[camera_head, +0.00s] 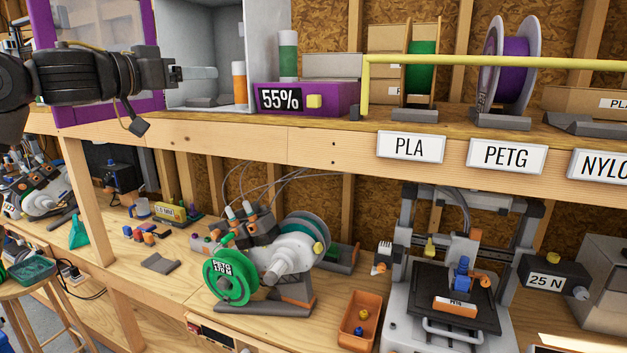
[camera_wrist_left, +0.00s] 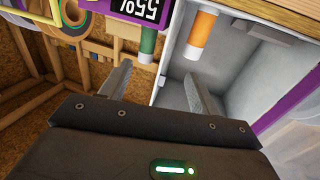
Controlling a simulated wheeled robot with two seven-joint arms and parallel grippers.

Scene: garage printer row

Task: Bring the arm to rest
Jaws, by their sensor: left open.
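My left arm comes in from the left in the head view, level with the upper shelf. My left gripper (camera_head: 195,73) is in front of the open grey cabinet (camera_head: 201,40) with the purple frame. In the left wrist view its two fingers (camera_wrist_left: 163,88) stand apart with nothing between them. An orange and white cylinder (camera_head: 239,82) stands in the cabinet, to the right of the fingertips; it also shows in the left wrist view (camera_wrist_left: 201,35). A green and white cylinder (camera_head: 287,55) stands farther right, behind the purple box. My right gripper is not in view.
The purple box (camera_head: 334,97) reading 55% sits on the upper shelf (camera_head: 250,138). A yellow rail (camera_head: 480,59) and spools (camera_head: 422,62) are to the right. Below, the workbench holds a green-spool machine (camera_head: 295,245), an orange bin (camera_head: 358,318) and a printer (camera_head: 450,290).

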